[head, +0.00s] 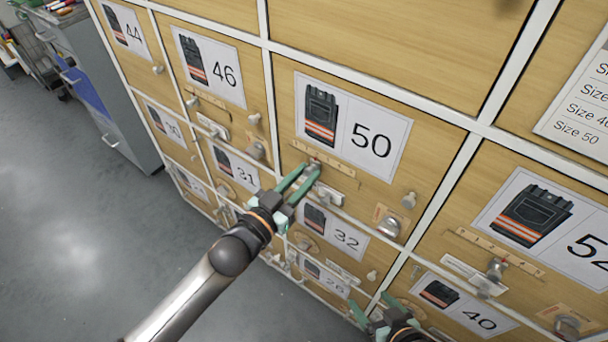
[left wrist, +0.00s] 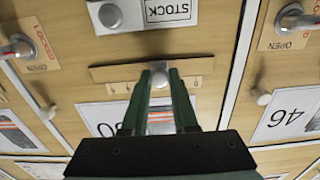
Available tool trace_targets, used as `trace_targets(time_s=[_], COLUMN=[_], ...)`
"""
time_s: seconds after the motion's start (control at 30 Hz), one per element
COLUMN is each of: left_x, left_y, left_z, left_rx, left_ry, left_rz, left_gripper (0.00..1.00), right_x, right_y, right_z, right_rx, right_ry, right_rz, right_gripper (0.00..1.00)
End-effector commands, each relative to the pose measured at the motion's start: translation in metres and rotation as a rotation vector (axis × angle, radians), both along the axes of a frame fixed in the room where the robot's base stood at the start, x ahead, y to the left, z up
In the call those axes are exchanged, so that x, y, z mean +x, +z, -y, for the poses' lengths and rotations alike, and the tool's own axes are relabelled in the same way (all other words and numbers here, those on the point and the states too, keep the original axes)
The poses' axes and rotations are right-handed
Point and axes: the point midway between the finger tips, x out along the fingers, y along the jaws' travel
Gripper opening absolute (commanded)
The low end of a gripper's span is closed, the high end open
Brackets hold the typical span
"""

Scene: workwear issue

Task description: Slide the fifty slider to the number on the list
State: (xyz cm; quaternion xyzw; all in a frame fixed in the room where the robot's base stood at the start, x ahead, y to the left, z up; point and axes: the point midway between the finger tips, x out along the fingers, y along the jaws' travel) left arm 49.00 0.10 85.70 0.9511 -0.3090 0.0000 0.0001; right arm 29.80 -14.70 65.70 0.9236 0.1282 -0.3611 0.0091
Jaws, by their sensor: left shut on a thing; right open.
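The drawer front marked 50 (head: 357,128) is in the middle of the head view. Below its label is a wooden scale strip (head: 338,167) with a small metal slider knob (head: 313,163), left of the strip's middle. My left gripper (head: 309,174) is shut on this knob; the left wrist view shows its fingertips (left wrist: 163,76) at the knob, with the strip (left wrist: 110,73) running to both sides. The scale marks are too small to read. The list (head: 582,112) is at the right edge, its numbers cut off. My right gripper (head: 374,308) is open and empty at the bottom.
Neighbouring fronts 46 (head: 215,68), 32 (head: 335,232) and 52 (head: 550,222) carry similar strips, knobs and latches. A latch (head: 388,226) and a round knob (head: 409,200) stick out right of the held slider.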

Motion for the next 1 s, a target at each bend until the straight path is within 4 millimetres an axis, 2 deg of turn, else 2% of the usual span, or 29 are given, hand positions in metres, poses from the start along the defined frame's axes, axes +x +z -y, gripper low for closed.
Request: trace_targets(time_s=[0.5, 0.8, 1.0], left_x=[0.000, -0.016, -0.015], left_y=[0.000, 0.000, -0.001], left_z=[0.000, 0.022, 0.021], left_rx=[0.001, -0.003, 0.001], left_ry=[0.000, 0.000, 0.000], left_rz=[-0.001, -0.003, -0.001], left_gripper=[0.00, 0.00, 0.00], right_x=[0.000, 0.001, -0.003], right_y=[0.000, 0.009, 0.002], right_z=[0.000, 0.003, 0.005], right_rx=[-0.001, -0.003, -0.007], right_ry=[-0.001, -0.007, -0.009], right_rz=[0.000, 0.011, -0.002], right_gripper=[0.84, 0.84, 0.84])
